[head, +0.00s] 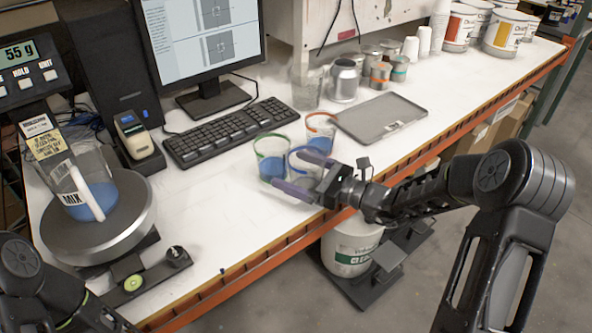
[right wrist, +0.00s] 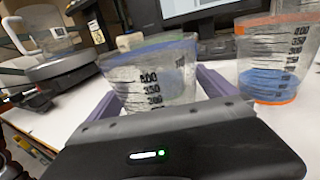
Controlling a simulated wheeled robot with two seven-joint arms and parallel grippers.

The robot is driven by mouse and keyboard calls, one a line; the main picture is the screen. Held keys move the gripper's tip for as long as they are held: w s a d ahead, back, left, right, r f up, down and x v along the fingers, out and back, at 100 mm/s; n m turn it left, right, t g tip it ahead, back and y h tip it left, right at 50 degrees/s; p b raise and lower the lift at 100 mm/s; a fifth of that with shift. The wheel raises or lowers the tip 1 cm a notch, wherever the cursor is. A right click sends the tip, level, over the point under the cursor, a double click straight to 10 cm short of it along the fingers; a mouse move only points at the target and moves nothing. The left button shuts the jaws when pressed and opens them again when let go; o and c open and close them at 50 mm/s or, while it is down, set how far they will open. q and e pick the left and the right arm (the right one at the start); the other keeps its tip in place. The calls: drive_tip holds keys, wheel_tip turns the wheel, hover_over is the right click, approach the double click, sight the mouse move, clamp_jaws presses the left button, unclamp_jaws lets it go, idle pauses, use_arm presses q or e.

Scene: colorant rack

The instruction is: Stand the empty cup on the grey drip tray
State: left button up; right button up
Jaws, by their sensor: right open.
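The clear cup with a blue rim (head: 306,166) stands on the white bench and looks empty; it also shows in the right wrist view (right wrist: 150,75). My right gripper (head: 290,168) is open, with one finger on each side of this cup. Whether the fingers touch it I cannot tell. The grey drip tray (head: 381,118) lies flat and bare on the bench, behind and to the right of the cup. My left gripper is out of view; only part of my left arm shows at the lower left.
A green-rimmed cup (head: 271,160) and an orange-rimmed cup (head: 321,130), both with blue liquid, stand close to the blue-rimmed cup. Several tins (head: 344,82) stand behind the tray. A keyboard (head: 228,132) lies to the left. The bench's orange front edge (head: 440,142) is near.

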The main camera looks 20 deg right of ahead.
drive_tip(key=shift+r, duration=0.3)
drive_tip(key=shift+s+d+f, duration=0.1)
drive_tip(key=shift+s+d, duration=0.1)
drive_tip(key=shift+d, duration=0.1)
drive_tip(key=p+v, duration=0.1)
drive_tip(key=v, duration=1)
drive_tip(key=shift+s+p, duration=0.15)
drive_tip(key=shift+p, duration=0.15)
drive_tip(key=shift+o, duration=0.4)
